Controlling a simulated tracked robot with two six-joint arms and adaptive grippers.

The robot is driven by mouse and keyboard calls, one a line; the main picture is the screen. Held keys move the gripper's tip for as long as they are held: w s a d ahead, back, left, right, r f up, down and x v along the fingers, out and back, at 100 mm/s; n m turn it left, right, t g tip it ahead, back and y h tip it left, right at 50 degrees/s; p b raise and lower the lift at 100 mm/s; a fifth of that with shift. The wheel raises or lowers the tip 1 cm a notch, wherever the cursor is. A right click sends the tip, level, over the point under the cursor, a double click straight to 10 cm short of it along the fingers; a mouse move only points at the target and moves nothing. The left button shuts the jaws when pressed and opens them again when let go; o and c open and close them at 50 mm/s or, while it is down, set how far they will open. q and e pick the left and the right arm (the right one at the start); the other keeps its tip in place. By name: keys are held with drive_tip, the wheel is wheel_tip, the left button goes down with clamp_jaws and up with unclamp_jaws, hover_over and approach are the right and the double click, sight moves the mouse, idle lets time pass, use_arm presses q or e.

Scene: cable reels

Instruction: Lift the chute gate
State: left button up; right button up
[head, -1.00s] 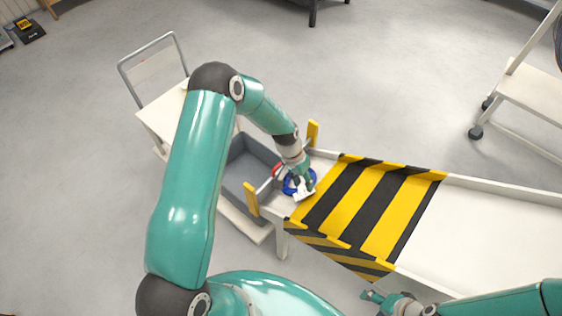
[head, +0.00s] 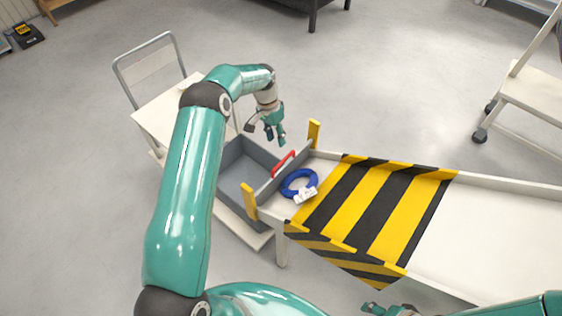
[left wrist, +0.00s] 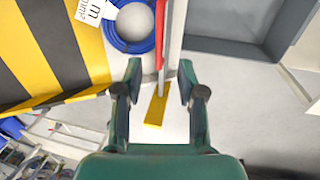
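The chute gate (head: 268,187) is a grey panel with a red handle (head: 284,164) on top. It stands low between two yellow posts at the chute's left end. A blue cable coil (head: 289,187) with a white tag lies flat on the chute beside the gate. My left gripper (head: 273,137) is open and empty, above and beyond the gate. In the left wrist view, the red handle (left wrist: 160,35) and a yellow post (left wrist: 156,106) show between the spread fingers (left wrist: 160,80). My right gripper (head: 373,309) is partly cut off at the bottom edge; its opening is unclear.
An empty-looking grey bin (head: 236,180) stands just past the gate, below the chute end. The chute (head: 490,225) has a black-and-yellow striped cover (head: 372,205) across it. A white cart (head: 160,112) stands behind the bin. Open floor lies behind the chute.

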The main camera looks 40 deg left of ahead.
use_arm(q)
drive_tip(key=f, duration=0.3)
drive_tip(key=d+f+b, duration=0.1)
drive_tip(key=f, duration=0.2)
drive_tip(key=d+f+b, duration=0.1)
drive_tip(key=f, duration=0.3)
drive_tip(key=shift+s+f, duration=0.1)
clamp_jaws()
